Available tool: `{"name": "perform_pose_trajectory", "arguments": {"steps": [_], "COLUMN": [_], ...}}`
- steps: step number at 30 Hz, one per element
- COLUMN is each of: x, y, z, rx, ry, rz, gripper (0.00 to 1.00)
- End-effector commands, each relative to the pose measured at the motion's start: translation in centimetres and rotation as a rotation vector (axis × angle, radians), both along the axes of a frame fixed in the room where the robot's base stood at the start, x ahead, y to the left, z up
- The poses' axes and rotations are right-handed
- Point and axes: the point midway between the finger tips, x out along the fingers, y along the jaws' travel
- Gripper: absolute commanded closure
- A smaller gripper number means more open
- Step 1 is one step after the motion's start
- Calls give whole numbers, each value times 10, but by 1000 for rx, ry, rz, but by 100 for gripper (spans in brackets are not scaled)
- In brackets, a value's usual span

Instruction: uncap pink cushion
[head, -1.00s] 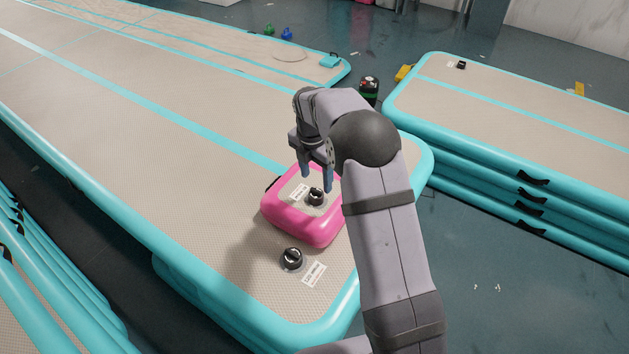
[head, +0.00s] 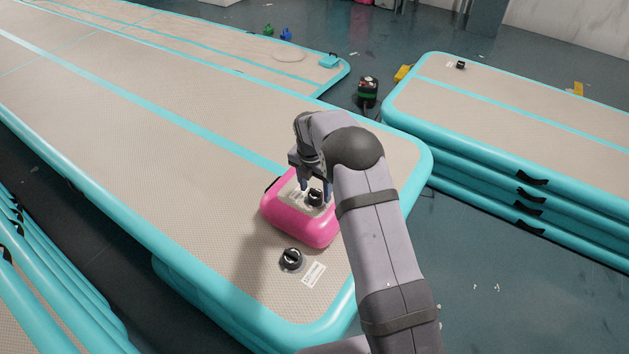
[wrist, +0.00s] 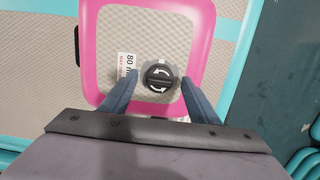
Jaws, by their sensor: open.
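The pink cushion (head: 290,217) lies on the end of the large beige and teal inflatable track, a pink-sided block with a beige top. Its black round cap (head: 315,197) is seated on the top beside a white label. In the wrist view the cap (wrist: 159,77) shows white curved arrows and a raised bar, and the cushion (wrist: 207,30) fills the middle. My gripper (wrist: 159,76) is open, with one blue finger on each side of the cap. In the head view my gripper (head: 314,188) is just above the cushion top. Whether the fingers touch the cap I cannot tell.
The large track (head: 145,150) has its own black valve cap (head: 291,260) and label in front of the cushion. A stacked track (head: 530,105) stands to the right across a floor gap. A black and green pump (head: 368,92) stands behind.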

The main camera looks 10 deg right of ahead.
Motion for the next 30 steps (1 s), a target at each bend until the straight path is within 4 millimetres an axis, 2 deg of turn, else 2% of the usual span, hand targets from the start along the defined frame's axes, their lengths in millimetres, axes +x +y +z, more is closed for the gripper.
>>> {"name": "perform_pose_trajectory", "arguments": {"steps": [5, 14, 15, 20, 26, 30], "x": [1, 1, 1, 1, 1, 1], "y": [-1, -1, -1, -1, -1, -1], "z": [-10, -13, -13, -13, -12, -13], "rx": [-1, 0, 0, 0, 0, 0], "ry": [-1, -1, -1, -1, 0, 0], "rz": [-1, -1, -1, -1, -22, -123], "gripper": [44, 44, 49, 86, 86, 86]}}
